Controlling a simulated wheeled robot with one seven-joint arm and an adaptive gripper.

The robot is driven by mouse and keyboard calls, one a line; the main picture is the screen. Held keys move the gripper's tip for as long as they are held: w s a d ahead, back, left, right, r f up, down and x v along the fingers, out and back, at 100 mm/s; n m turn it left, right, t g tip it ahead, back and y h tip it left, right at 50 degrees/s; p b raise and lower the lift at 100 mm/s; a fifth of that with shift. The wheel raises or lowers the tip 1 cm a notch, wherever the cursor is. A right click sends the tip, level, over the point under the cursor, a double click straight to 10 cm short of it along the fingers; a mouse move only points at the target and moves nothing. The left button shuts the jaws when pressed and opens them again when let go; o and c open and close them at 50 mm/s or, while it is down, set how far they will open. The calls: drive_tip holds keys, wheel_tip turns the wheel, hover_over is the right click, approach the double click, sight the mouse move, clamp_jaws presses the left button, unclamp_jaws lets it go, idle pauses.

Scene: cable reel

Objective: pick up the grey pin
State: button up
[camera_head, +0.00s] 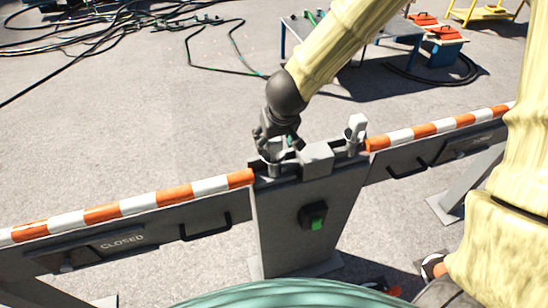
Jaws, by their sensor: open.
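My gripper (272,142) points down over the left end of the top of a grey post (290,220). It is open. A light grey pin-like piece (273,153) stands in a socket there, right at the fingertips, and the fingers partly hide it. I cannot tell whether they touch it. A second light grey pin-like piece (356,128) stands upright on the right end of the post top, clear of my gripper. I cannot tell from this view which one is the grey pin.
A grey block (316,158) sits between the two pieces. Orange-and-white striped barriers (115,211) run out from both sides of the post, with black handles. A green-and-black switch (315,217) is on the post's face. Cables lie on the ground behind; a blue table stands farther back.

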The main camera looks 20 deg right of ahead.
drive_tip(key=c, duration=1.3)
clamp_jaws()
drive_tip(key=shift+r, duration=0.15)
